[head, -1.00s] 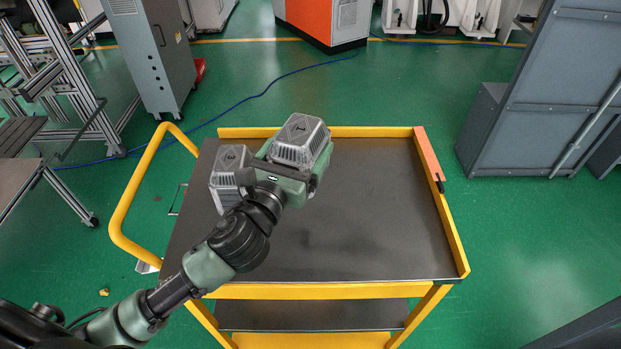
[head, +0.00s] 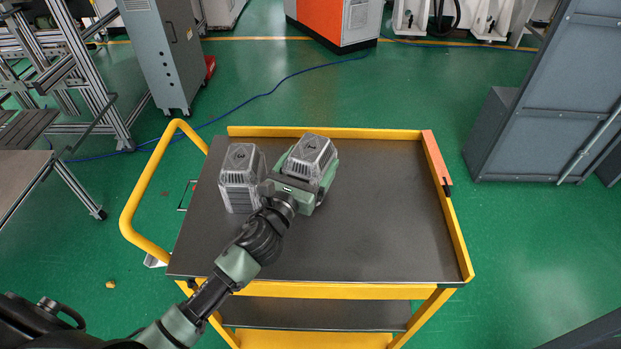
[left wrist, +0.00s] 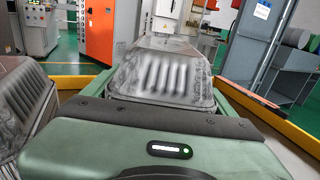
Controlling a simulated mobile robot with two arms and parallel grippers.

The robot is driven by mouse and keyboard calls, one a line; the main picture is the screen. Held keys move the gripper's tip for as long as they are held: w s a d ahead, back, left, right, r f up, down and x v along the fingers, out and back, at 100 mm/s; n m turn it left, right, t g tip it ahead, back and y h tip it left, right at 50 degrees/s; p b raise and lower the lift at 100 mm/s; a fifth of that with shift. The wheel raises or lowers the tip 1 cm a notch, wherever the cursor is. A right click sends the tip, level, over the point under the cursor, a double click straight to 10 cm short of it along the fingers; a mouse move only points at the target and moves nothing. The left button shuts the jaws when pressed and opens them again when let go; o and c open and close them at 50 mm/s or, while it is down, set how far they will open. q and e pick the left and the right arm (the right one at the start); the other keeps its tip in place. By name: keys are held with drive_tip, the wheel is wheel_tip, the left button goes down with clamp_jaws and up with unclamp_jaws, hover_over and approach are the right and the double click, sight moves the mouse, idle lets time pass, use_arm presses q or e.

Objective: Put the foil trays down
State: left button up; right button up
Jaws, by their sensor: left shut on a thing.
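Two silver foil trays, each looking upside down with slotted sides, are at the far left part of the cart top (head: 370,225). One foil tray (head: 240,180) stands on the cart, left of my left gripper; it also shows at the left edge of the left wrist view (left wrist: 22,100). My left gripper (head: 309,168) is shut on the other foil tray (head: 312,150), with green fingers along its sides. This held tray fills the middle of the left wrist view (left wrist: 165,75). Whether its underside touches the cart is hidden. My right gripper is not in view.
The cart has a raised yellow rim (head: 380,134) at the back and a yellow handle (head: 140,195) on the left. The cart top is clear to the right and front. A grey cabinet (head: 550,110) stands right of the cart.

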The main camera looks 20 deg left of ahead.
use_arm(q)
drive_tip(key=shift+f+b, duration=0.55)
drive_tip(key=shift+f, duration=1.6)
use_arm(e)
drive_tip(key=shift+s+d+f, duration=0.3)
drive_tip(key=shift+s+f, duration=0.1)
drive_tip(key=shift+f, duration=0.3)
use_arm(q)
drive_tip(key=shift+f, duration=0.15)
drive_tip(key=o, duration=1.5)
drive_tip(key=shift+c, duration=0.2)
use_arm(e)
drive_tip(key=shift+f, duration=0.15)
use_arm(q)
drive_tip(key=shift+r, duration=0.25)
drive_tip(key=s, duration=0.3)
drive_tip(key=s+a+b, duration=0.1)
drive_tip(key=s, duration=0.3)
drive_tip(key=s+b, duration=0.1)
drive_tip(key=s, duration=0.3)
drive_tip(key=shift+a+f, duration=0.15)
drive_tip(key=shift+f, duration=0.1)
drive_tip(key=shift+s+r, duration=0.15)
drive_tip(key=shift+s, duration=0.35)
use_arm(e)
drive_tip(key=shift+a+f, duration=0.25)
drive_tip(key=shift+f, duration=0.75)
